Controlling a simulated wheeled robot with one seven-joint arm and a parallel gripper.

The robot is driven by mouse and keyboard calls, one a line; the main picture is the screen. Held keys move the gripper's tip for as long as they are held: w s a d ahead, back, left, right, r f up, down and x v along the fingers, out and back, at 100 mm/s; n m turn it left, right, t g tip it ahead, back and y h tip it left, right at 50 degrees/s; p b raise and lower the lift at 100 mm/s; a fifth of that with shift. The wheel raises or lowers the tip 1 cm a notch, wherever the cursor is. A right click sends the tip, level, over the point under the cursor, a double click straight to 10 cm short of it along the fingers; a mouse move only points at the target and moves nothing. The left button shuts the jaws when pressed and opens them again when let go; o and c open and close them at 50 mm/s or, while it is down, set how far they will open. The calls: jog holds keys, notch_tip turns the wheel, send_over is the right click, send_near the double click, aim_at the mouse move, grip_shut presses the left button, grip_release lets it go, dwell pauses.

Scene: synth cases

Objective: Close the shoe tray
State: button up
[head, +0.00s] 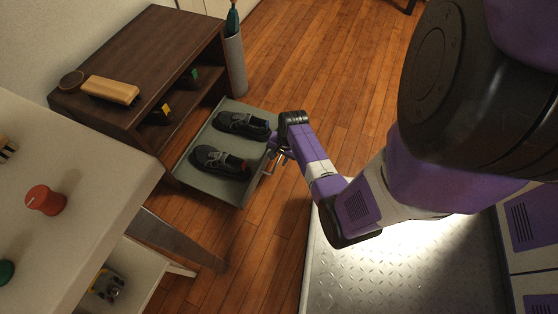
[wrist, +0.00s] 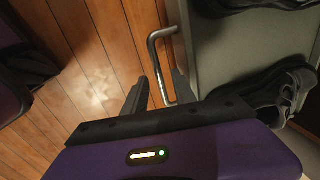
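The shoe tray (head: 207,186) is pulled out of the dark wooden cabinet (head: 150,52) and holds dark shoes (head: 220,161) with grey laces. Its metal bar handle (head: 267,170) is on the outer front edge. My gripper (head: 279,154) is at this front edge by the handle. In the wrist view the grey tray (wrist: 225,62) fills the right side, and the handle (wrist: 154,50) runs down between my two fingers (wrist: 160,76). The fingers stand apart with a gap beside the bar. I cannot tell whether either touches it.
A wooden brush (head: 110,90) and a round dark tin (head: 71,80) lie on the cabinet top. An umbrella stand (head: 236,65) is beside the cabinet. A white table (head: 75,150) with a red knob (head: 45,200) is at the left. The wooden floor in front of the tray is clear.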

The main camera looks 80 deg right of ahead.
jog(key=shift+f, duration=0.15)
grip_shut()
dwell(1.4)
